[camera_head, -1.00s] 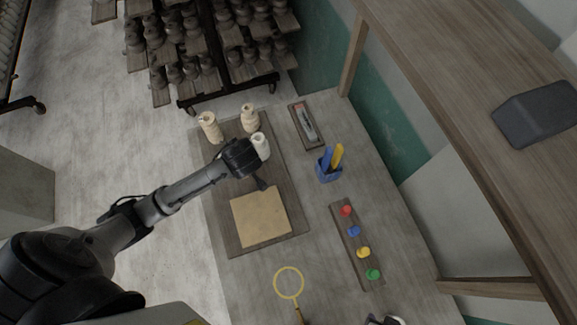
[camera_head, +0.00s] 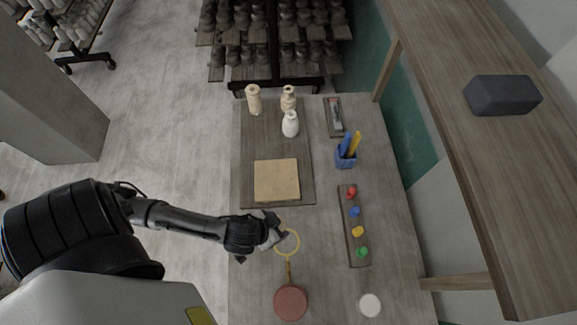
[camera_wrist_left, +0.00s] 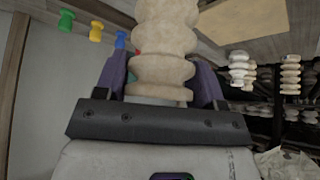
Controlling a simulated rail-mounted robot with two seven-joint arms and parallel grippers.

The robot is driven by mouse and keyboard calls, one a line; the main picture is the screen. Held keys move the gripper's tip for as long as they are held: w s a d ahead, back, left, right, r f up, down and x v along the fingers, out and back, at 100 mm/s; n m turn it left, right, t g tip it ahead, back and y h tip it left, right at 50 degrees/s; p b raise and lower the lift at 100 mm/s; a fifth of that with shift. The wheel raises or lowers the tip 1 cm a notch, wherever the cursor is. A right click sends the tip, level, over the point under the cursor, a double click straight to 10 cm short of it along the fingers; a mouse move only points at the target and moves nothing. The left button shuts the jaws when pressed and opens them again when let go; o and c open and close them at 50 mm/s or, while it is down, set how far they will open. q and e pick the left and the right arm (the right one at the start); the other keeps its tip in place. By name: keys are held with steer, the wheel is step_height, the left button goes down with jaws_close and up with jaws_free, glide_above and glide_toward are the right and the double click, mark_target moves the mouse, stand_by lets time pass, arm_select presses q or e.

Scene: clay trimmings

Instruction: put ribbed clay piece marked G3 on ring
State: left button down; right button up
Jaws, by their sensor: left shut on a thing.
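My left gripper (camera_head: 277,237) is at the left edge of the yellow ring (camera_head: 294,246) and partly covers it in the head view. In the left wrist view its purple fingers are shut on a cream ribbed clay piece (camera_wrist_left: 163,40). No G3 mark is readable on it. In the head view the held piece is mostly hidden by the gripper, and I cannot tell its height above the table. Two cream ribbed pieces (camera_head: 253,98) (camera_head: 288,97) and a white one (camera_head: 290,125) stand on the dark board (camera_head: 243,150). My right gripper is out of view.
A tan square slab (camera_head: 277,180) lies on the board. To the right are a blue cup of tools (camera_head: 345,161) and a strip of coloured pegs (camera_head: 354,242). A reddish disc (camera_head: 290,303) and white disc (camera_head: 370,305) lie near the front. A shelf (camera_head: 460,130) overhangs the right.

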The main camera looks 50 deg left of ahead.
arm_select(q)
steer(key=shift+w+d+r+m+h, duration=0.35)
steer(key=shift+d+m, duration=0.15)
steer(key=shift+m, duration=0.1)
steer(key=shift+w+d+r+m+h, duration=0.2)
steer(key=shift+w+d+m+h, duration=0.1)
steer(key=shift+d+m, duration=0.25)
step_height(320, 180, down, 10)
steer(key=m+h, duration=0.1)
steer(key=m, duration=0.1)
steer(key=shift+w+d+r+g, duration=0.2)
steer(key=shift+w+d+g, duration=0.05)
steer(key=shift+g, duration=0.05)
steer(key=shift+c, duration=1)
jaws_free()
steer(key=shift+f, duration=0.15)
